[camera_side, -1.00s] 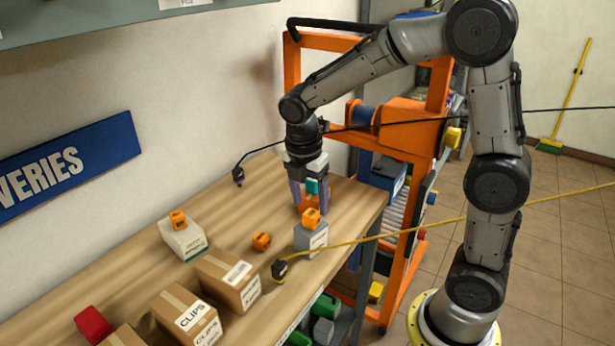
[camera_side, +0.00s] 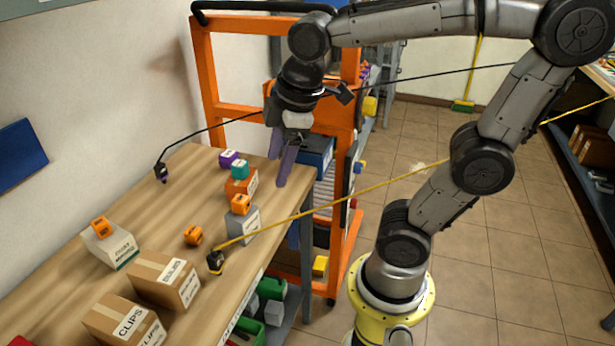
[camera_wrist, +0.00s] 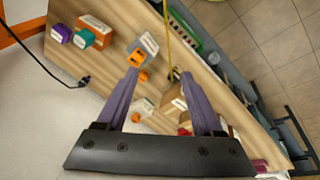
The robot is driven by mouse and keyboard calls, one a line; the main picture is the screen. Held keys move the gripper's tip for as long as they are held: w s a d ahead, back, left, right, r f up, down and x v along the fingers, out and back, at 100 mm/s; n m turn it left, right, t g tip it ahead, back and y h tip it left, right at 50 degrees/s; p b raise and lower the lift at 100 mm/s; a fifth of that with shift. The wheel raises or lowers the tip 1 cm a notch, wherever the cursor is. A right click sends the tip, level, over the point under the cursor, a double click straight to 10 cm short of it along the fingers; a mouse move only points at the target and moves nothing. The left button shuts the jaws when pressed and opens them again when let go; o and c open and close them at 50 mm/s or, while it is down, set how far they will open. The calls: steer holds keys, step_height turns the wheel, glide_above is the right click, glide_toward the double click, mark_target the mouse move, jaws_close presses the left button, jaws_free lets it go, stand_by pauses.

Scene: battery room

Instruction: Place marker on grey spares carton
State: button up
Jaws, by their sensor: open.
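The grey carton (camera_side: 243,227) stands near the table's right edge in the side view, with an orange marker block (camera_side: 240,204) on top. It also shows in the wrist view (camera_wrist: 150,42). Behind it an orange carton (camera_side: 241,188) carries a teal block (camera_side: 239,169). A purple block (camera_side: 229,159) stands behind that. A loose orange block (camera_side: 193,235) lies left of the grey carton. A white carton (camera_side: 112,250) at the left has another orange block (camera_side: 100,227) on top. My gripper (camera_side: 279,168) is open and empty, raised right of the orange carton, near the table edge.
Brown cartons (camera_side: 165,280) stand at the front. A yellow line (camera_side: 330,208) runs from a black tape measure (camera_side: 216,262) across the table edge, and a black cable ends at a small dark item (camera_side: 161,173). An orange frame (camera_side: 205,80) stands behind.

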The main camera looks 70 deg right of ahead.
steer(key=s+f+m+t, duration=0.2)
steer(key=s+m, duration=0.4)
steer(key=m, duration=0.1)
steer(key=shift+s+a+f+y, duration=0.15)
steer(key=shift+s+a+y, duration=0.15)
steer(key=shift+a, duration=0.15)
